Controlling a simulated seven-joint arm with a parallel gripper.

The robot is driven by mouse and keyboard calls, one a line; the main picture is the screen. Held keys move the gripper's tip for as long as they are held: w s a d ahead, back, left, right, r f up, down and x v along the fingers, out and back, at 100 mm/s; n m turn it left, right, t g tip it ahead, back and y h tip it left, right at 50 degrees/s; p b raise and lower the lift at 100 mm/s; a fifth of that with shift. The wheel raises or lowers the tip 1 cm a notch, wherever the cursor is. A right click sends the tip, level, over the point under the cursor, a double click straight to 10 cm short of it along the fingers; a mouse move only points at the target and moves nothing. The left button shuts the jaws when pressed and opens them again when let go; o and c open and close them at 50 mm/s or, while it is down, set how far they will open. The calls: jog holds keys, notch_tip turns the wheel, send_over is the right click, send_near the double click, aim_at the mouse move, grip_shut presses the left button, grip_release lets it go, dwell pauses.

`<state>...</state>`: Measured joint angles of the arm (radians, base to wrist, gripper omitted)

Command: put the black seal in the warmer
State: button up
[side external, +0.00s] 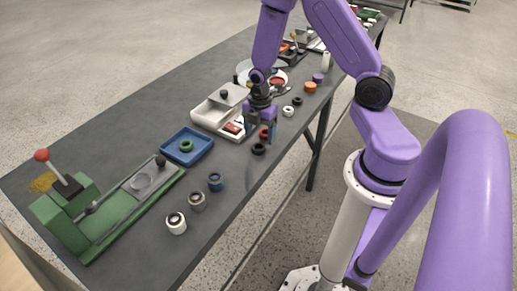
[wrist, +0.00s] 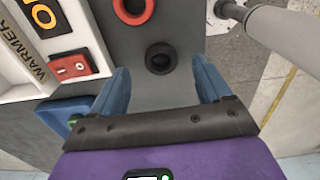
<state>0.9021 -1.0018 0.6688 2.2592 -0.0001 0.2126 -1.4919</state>
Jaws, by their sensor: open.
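The black seal (wrist: 159,58) is a dark ring lying flat on the grey table, between and a little beyond my fingertips in the wrist view. In the side view a black ring (side external: 258,148) lies near the table's front edge, just below my gripper (side external: 261,126). My gripper (wrist: 161,72) is open and empty, above the table, its blue fingers spread either side of the seal. The warmer (wrist: 80,15) is a white box at upper left in the wrist view, with an orange display and red switch. In the side view the warmer (side external: 205,119) has a grey, black-knobbed plate on top; its interior is mostly hidden.
A red ring (wrist: 133,8) lies just beyond the seal. A blue tray (side external: 180,160) holding a green ring sits left of the warmer. A green lever press (side external: 75,215) and several small cylinders stand farther left. Another black ring (side external: 297,100) lies to the right.

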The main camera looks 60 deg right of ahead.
aim_at(259, 146)
jog(key=shift+a+f, duration=0.2)
jog(key=shift+f, duration=1.95)
jog(key=c, duration=1.2)
jog(key=shift+r, duration=0.15)
